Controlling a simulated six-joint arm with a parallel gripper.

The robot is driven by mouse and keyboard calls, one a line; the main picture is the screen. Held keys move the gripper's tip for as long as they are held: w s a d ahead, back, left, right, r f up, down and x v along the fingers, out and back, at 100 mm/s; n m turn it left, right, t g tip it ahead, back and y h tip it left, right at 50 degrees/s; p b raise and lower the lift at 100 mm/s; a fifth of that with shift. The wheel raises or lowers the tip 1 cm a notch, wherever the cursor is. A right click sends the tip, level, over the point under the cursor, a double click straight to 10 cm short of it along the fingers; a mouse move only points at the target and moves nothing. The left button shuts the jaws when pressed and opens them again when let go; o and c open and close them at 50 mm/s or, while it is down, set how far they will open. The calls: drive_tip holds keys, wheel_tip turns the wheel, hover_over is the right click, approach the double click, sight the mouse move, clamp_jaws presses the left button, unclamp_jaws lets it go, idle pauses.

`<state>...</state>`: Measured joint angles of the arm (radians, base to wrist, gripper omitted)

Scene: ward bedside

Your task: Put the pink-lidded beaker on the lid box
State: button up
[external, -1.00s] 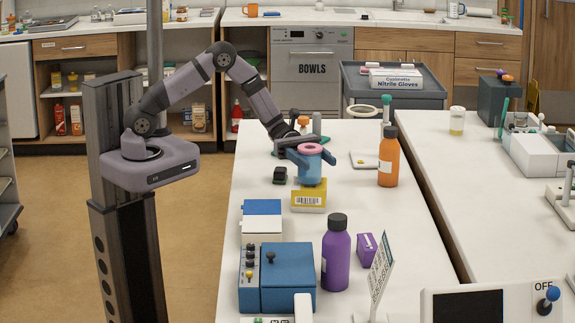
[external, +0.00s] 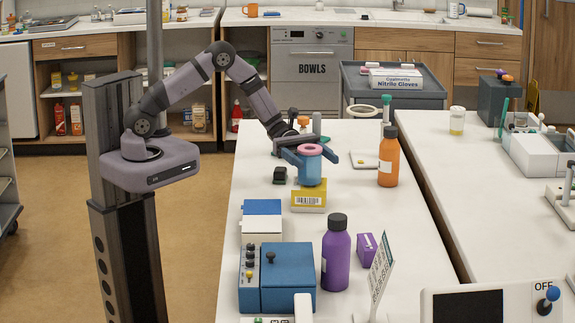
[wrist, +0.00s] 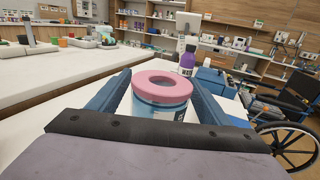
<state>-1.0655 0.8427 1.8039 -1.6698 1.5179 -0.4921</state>
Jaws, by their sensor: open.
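The pink-lidded beaker (external: 310,168) is blue with a pink ring-shaped lid. It stands upright on the yellow lid box (external: 309,196), which has a barcode label on its front. My gripper (external: 318,160) is open around the upper part of the beaker, with one blue finger on each side. In the wrist view the beaker's pink lid (wrist: 163,88) sits between the two spread fingers, with a gap visible beside it. The lid box is hidden in the wrist view.
An orange bottle (external: 388,158) stands to the right and a small dark block (external: 280,175) to the left. Blue and white boxes (external: 262,224), a purple bottle (external: 335,255) and a blue case (external: 288,278) stand nearer the camera.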

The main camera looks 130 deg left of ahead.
drive_tip(key=b+v, duration=0.2)
drive_tip(key=v, duration=0.9)
drive_tip(key=w+d+r+m+g+h+p, duration=0.1)
drive_tip(key=d+r+m+g+p, duration=0.2)
drive_tip(key=d+r+m, duration=0.3)
drive_tip(key=d+f+m+g+h+p, duration=0.1)
drive_tip(key=d+f+m+g, duration=0.15)
drive_tip(key=d, duration=0.35)
drive_tip(key=d+f+m+g, duration=0.1)
drive_tip(key=d+m+g, duration=0.25)
drive_tip(key=d, duration=0.25)
drive_tip(key=s+d+f+m+g+y+p, duration=0.1)
drive_tip(key=s+d+f+m+g+y, duration=0.2)
drive_tip(key=s+d+m, duration=0.3)
drive_tip(key=s+d+f+m+g+y+p, duration=0.1)
drive_tip(key=s+d+f+m+g+y, duration=0.2)
drive_tip(key=m, duration=1)
drive_tip(key=shift+s+d+f+m+g+y, duration=0.25)
drive_tip(key=shift+s+d+g+y, duration=0.55)
drive_tip(key=shift+s+d+y, duration=1.1)
drive_tip(key=shift+w+d+h, duration=0.25)
drive_tip(key=shift+h, duration=0.25)
